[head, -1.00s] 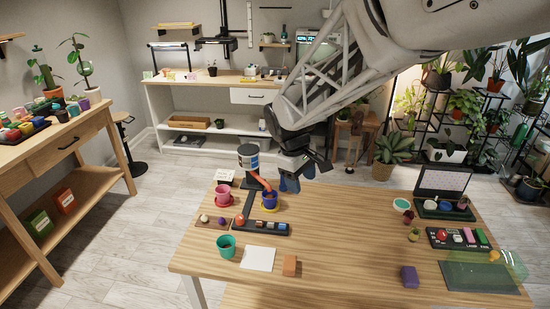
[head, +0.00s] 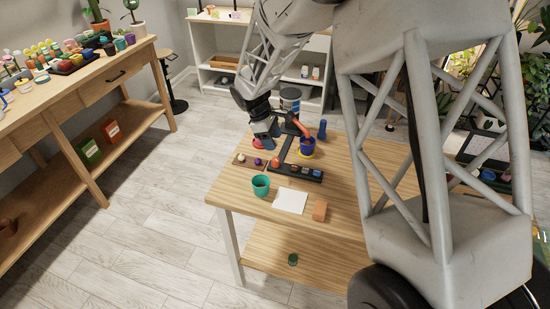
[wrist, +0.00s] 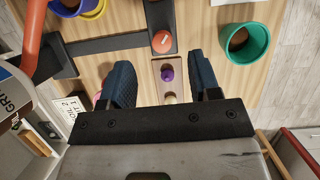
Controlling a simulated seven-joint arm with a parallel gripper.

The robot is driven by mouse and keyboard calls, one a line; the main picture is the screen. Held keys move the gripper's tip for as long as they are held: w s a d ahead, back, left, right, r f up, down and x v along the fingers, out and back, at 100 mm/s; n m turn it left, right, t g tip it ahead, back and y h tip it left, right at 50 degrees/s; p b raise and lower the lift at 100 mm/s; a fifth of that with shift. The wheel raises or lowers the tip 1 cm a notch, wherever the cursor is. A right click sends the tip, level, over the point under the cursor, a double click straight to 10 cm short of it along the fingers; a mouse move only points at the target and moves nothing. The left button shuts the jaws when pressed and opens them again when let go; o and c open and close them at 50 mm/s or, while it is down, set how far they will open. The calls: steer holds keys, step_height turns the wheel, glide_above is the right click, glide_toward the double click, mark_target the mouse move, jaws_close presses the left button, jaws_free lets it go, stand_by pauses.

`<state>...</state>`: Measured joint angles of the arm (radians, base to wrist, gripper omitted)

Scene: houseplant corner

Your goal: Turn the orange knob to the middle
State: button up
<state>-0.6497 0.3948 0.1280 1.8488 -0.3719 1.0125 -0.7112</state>
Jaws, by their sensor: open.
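The orange knob (head: 275,162) is a small round ball at the near end of a dark bar on the table. In the wrist view the orange knob (wrist: 162,41) lies just beyond the fingertips, about midway between them, on the black panel. My gripper (head: 268,132) points down over the pink pot and is open. In the wrist view my gripper (wrist: 160,62) has its two blue fingers apart with nothing held. A small wooden plate with a purple knob (wrist: 167,74) and a pale knob shows between the fingers. The knob's height gap to the fingers is unclear.
A teal pot (head: 261,187) stands in front of the panel. A blue pot (head: 307,146) on a yellow saucer and an orange curved arm (head: 300,127) stand behind. My arm hides the table's right side.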

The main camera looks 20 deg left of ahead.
mark_target(275, 159)
steer(key=shift+a+f+n, duration=0.3)
steer(key=shift+a+f, duration=0.65)
steer(key=shift+a, duration=0.2)
steer(key=shift+x, duration=3.95)
steer(key=shift+c, duration=0.3)
steer(key=c, duration=0.9)
steer(key=shift+o, duration=0.2)
